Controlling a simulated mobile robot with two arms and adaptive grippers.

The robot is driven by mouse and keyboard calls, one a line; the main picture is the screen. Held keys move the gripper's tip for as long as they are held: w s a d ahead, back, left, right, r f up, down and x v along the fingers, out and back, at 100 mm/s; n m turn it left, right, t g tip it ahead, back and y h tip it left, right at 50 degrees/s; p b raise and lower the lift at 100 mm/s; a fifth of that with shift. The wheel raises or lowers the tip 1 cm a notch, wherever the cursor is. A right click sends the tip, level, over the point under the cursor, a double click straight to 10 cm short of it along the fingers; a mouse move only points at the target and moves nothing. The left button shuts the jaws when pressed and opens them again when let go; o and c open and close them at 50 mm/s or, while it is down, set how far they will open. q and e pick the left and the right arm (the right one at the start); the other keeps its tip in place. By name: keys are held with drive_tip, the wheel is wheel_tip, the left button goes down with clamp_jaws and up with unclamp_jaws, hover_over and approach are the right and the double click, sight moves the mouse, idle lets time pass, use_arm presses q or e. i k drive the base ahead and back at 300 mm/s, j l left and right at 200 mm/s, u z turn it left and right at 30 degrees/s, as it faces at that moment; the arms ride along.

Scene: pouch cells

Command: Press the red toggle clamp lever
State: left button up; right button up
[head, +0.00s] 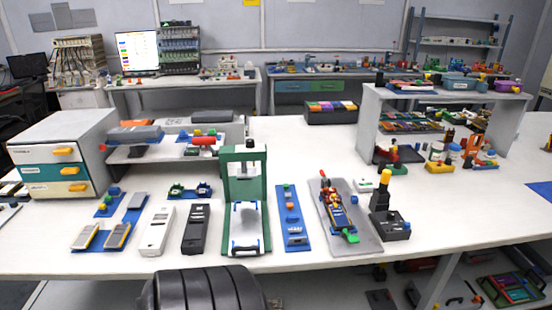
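A clamp fixture stands on a grey plate (368,240) on the white table, right of the middle. It has red, blue and yellow parts and a green-tipped handle (351,236) at its near end. A small red tip (323,174) stands up at its far left end. Another red part with a green piece (393,152) sits further back by the right shelf. At this size I cannot tell which red part is the toggle clamp lever, or whether it is up or down. Neither of my grippers is in view.
A green press frame (231,188) and a blue strip (291,231) stand left of the fixture. A black block with a yellow-topped post (384,199) stands close on its right. A drawer unit (88,130) is at the left. The table front at right is clear.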

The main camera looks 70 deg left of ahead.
sight(322, 171)
drive_tip(key=j+u, duration=0.35)
drive_tip(key=u, duration=0.15)
drive_tip(key=i+j+u, duration=0.15)
drive_tip(key=j+u, duration=0.3)
drive_tip(key=i+j+u, duration=0.1)
drive_tip(key=u, duration=0.4)
drive_tip(key=i+j, duration=0.25)
drive_tip(key=j, duration=0.15)
drive_tip(key=u, duration=0.4)
drive_tip(key=l+u, duration=0.15)
drive_tip(key=u, duration=0.2)
drive_tip(key=l+u, duration=0.1)
drive_tip(key=u, duration=0.3)
drive_tip(key=l+u, duration=0.1)
drive_tip(key=u, duration=0.3)
drive_tip(key=k+l+u, duration=0.35)
drive_tip(key=l, duration=0.25)
drive_tip(key=k+l+u, duration=0.25)
drive_tip(key=l+u, duration=0.15)
drive_tip(key=l, duration=0.15)
drive_tip(key=k+l+u, duration=0.35)
drive_tip(key=k+l, duration=0.5)
drive_tip(key=l, duration=0.1)
